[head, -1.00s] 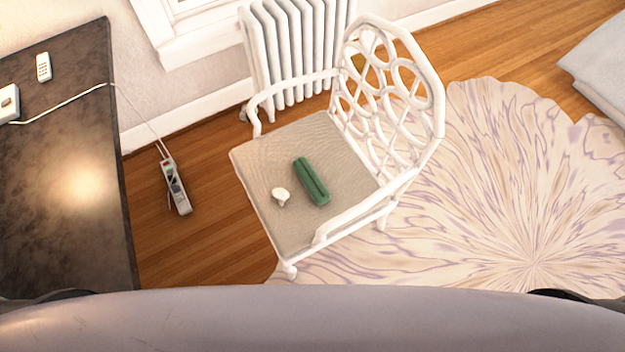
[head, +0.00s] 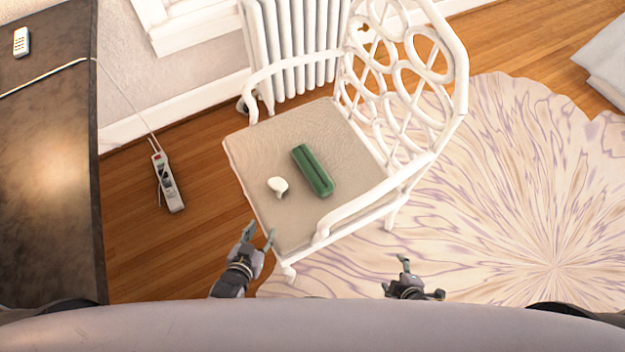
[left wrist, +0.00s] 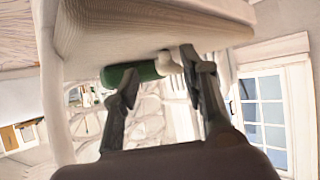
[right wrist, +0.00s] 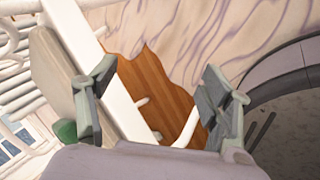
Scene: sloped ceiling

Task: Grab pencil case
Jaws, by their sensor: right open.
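The green pencil case (head: 313,171) lies on the seat of the white chair (head: 262,157), beside a small white object (head: 278,186). My left gripper (head: 261,236) is open and empty at the near left edge of the seat. In the left wrist view, the green case (left wrist: 130,74) shows beyond the open left fingers (left wrist: 160,85). My right gripper (head: 405,275) is right of the chair's front corner, apart from the case. In the right wrist view its fingers (right wrist: 155,95) stand wide apart with nothing between them, and part of the green case (right wrist: 66,131) shows at the left.
The chair's arms and openwork back (head: 455,70) rise around the seat. A dark table (head: 50,190) stands at the left. A power strip (head: 167,182) with a cable lies on the wooden floor. A radiator (head: 292,50) is behind the chair, and a patterned rug (head: 500,200) lies at right.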

